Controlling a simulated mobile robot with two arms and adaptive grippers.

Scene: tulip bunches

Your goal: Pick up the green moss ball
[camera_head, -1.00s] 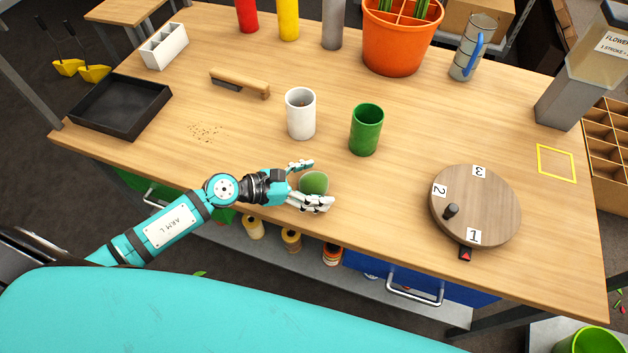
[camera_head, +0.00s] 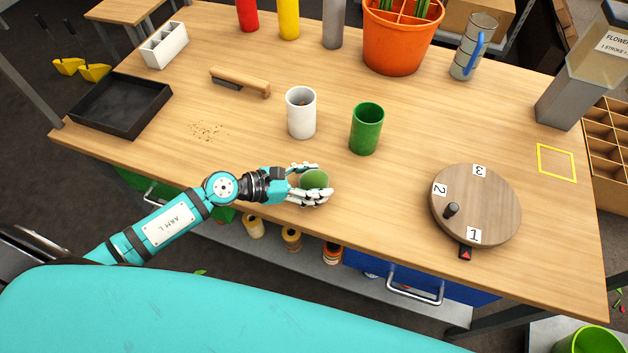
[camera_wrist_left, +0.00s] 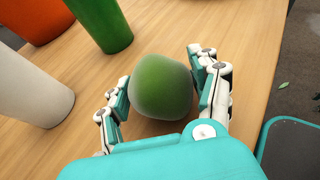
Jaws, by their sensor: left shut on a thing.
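The green moss ball (camera_head: 314,180) is near the front edge of the wooden table, between the fingers of my left gripper (camera_head: 312,182). In the left wrist view the moss ball (camera_wrist_left: 161,86) is round and fuzzy green, with one finger of the left gripper (camera_wrist_left: 164,92) on each side of it. The gripper is shut on the ball. I cannot tell whether the ball is lifted off the table. My right gripper is not in view.
A white cup (camera_head: 301,114) and a green cup (camera_head: 366,130) stand just behind the ball. A round wooden turntable (camera_head: 490,195) with numbered labels is to the right. A brush (camera_head: 240,82), a black tray (camera_head: 120,107) and scattered crumbs (camera_head: 207,131) lie to the left. The table between ball and turntable is clear.

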